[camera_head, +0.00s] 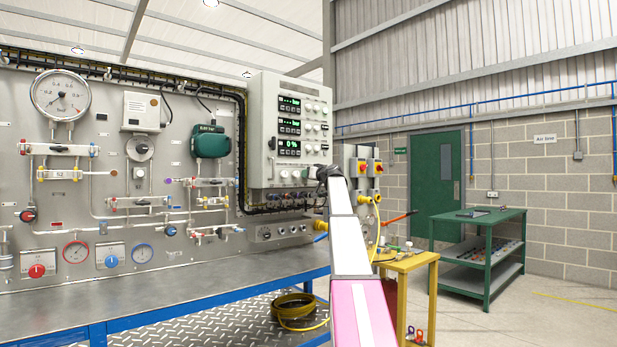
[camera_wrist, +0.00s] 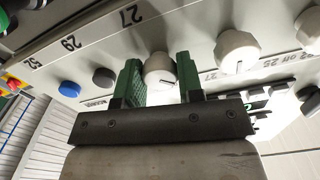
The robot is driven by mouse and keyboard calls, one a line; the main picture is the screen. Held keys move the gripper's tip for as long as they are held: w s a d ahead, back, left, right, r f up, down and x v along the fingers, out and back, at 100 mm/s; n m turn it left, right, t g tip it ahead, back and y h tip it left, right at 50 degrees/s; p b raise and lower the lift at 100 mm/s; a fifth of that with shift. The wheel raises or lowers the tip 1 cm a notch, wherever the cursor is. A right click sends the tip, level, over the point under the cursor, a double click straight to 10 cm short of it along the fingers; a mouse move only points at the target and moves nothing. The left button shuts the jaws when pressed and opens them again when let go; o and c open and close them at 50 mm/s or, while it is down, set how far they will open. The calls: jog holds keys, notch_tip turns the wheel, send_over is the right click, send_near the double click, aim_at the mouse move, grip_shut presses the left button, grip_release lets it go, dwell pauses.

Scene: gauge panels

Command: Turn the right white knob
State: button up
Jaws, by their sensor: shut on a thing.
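In the wrist view, my gripper (camera_wrist: 160,78) has its two green fingers on either side of a round white knob (camera_wrist: 159,68) on a pale panel face. It is shut on this knob. A second white knob (camera_wrist: 237,50) sits to the picture right of it, apart from the fingers. In the head view, my gripper (camera_head: 324,176) is a dark shape at the lower right of the grey control box (camera_head: 262,130). The arm and gripper hide the held knob there.
In the wrist view, a black knob (camera_wrist: 104,77) and a blue button (camera_wrist: 69,89) lie left of the fingers. In the head view, a steel bench (camera_head: 150,285) runs below the panel. A yellow stand (camera_head: 408,264) and a green table (camera_head: 478,222) are at right.

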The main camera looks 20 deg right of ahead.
jog(key=o, duration=0.9)
jog(key=shift+s, duration=0.15)
jog(key=v, duration=1)
jog(key=shift+s+d, duration=0.15)
jog(key=shift+s, duration=0.15)
